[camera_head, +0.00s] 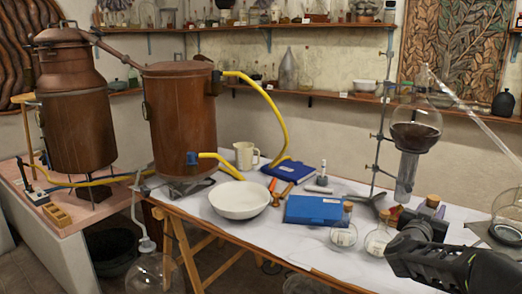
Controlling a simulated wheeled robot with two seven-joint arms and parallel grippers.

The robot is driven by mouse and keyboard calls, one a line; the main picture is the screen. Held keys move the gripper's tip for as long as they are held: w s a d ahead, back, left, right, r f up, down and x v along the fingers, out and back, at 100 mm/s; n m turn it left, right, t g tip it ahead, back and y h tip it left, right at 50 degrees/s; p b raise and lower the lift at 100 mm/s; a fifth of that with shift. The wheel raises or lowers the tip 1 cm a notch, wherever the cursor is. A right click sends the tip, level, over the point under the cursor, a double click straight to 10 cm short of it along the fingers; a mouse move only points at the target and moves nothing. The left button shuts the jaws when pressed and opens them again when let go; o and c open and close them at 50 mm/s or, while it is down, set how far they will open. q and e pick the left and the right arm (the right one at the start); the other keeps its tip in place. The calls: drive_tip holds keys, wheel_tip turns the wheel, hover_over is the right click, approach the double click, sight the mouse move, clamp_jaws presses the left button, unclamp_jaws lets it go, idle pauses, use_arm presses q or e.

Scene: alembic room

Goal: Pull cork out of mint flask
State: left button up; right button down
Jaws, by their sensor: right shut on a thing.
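My right gripper (424,223) reaches in from the lower right at the table's right part. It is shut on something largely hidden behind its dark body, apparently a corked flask. A cork (432,201) shows just above the gripper. Two clear round flasks stand to the left of the gripper, the left flask (343,235) and the right flask (376,243). Each has a cork in its neck, the left cork (348,206) and the right cork (384,215). Their labels are too small to read, so I cannot tell which flask is mint. My left gripper is not in view.
A white bowl (239,200), a blue box (313,210) and a blue book (288,170) lie on the white table (270,240). A metal stand (378,140) holds glassware (416,130) behind the gripper. A glass vessel (508,213) stands at the right edge.

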drive_tip(key=shift+s+a, duration=0.15)
drive_tip(key=shift+s, duration=0.05)
drive_tip(key=shift+s+a+r, duration=0.15)
drive_tip(key=shift+s+r, duration=0.1)
drive_tip(key=shift+r, duration=0.2)
drive_tip(key=shift+a+r, duration=0.2)
drive_tip(key=shift+a, duration=0.05)
drive_tip(key=shift+w+a+f, duration=0.15)
drive_tip(key=shift+a+f, duration=0.05)
use_arm(q)
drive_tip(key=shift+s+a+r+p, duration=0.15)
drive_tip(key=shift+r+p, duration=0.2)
drive_tip(key=shift+p, duration=0.05)
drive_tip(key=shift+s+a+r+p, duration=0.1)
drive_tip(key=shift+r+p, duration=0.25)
use_arm(e)
drive_tip(key=s+a+f+n+t+y, duration=0.1)
drive_tip(key=a+f+n+y, duration=0.2)
drive_tip(key=a+f, duration=0.3)
drive_tip(key=s+a+f+n+t+y, duration=0.2)
drive_tip(key=a+f+y, duration=0.3)
drive_tip(key=a, duration=0.8)
drive_tip(key=s+a+f+n+t+y, duration=0.2)
drive_tip(key=a+f+n+y, duration=0.2)
drive_tip(key=a+f, duration=0.3)
drive_tip(key=a+y, duration=0.1)
drive_tip(key=a, duration=0.2)
drive_tip(key=shift+s+a+f, duration=0.15)
drive_tip(key=shift+s+a, duration=0.05)
drive_tip(key=shift+s, duration=0.05)
